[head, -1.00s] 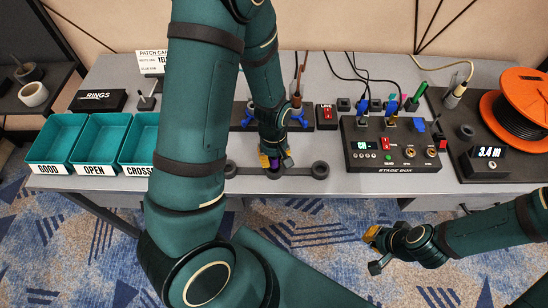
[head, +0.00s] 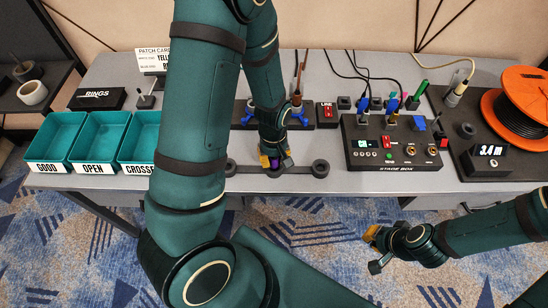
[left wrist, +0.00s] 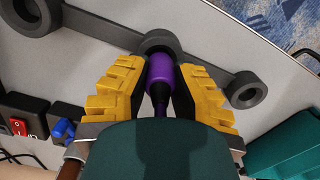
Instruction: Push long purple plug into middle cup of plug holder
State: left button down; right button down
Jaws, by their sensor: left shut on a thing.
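The long purple plug (left wrist: 161,72) stands between the yellow fingers of my left gripper (left wrist: 160,85) in the left wrist view. My left gripper is shut on it, and the plug's front end meets the dark middle cup (left wrist: 160,40) of the plug holder. How deep the plug sits in the cup cannot be told. In the head view, my left gripper (head: 273,162) is over the middle of the plug holder (head: 300,169), at the table's front edge. An outer cup (head: 320,167) shows to its right. My right gripper (head: 372,250) is open and empty, in front of the table.
Teal trays (head: 100,137) stand at the left. The stage box (head: 390,152) with several plugged cables stands right of the holder. An orange cable reel (head: 518,108) is at the far right. A panel with a red switch (head: 327,113) lies behind the holder.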

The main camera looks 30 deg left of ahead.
pick_arm(q)
jog(key=c, duration=0.9)
grip_release()
jog(key=shift+o, duration=0.2)
jog(key=r, duration=1.2)
jog(key=shift+w+a, duration=0.2)
jog(key=shift+a, duration=0.05)
